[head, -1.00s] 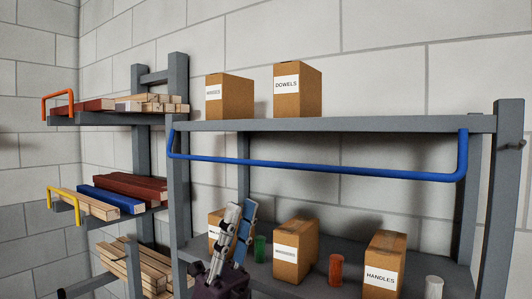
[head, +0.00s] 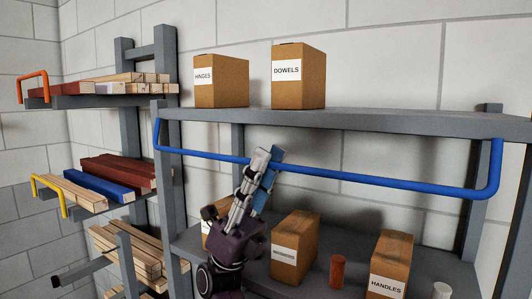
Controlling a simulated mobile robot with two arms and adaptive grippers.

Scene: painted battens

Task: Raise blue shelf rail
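The blue shelf rail (head: 375,182) is a U-shaped bar along the front of the upper shelf. Its crossbar hangs below the shelf board, and its ends turn up near the board at left and right. My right gripper (head: 268,158) comes up from below. Its two fingers, one grey and one with a bluish face, stand a little apart and overlap the crossbar left of its middle. The fingers hide a short piece of the bar, and I cannot tell whether they touch it. My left gripper is not in view.
On the upper shelf (head: 400,121) stand a HINGES box (head: 222,92) and a DOWELS box (head: 300,88). Boxes (head: 297,240) and a red-brown cylinder (head: 337,270) stand on the lower shelf. A rack with painted battens (head: 95,185) is at left. The space before the rail's right half is clear.

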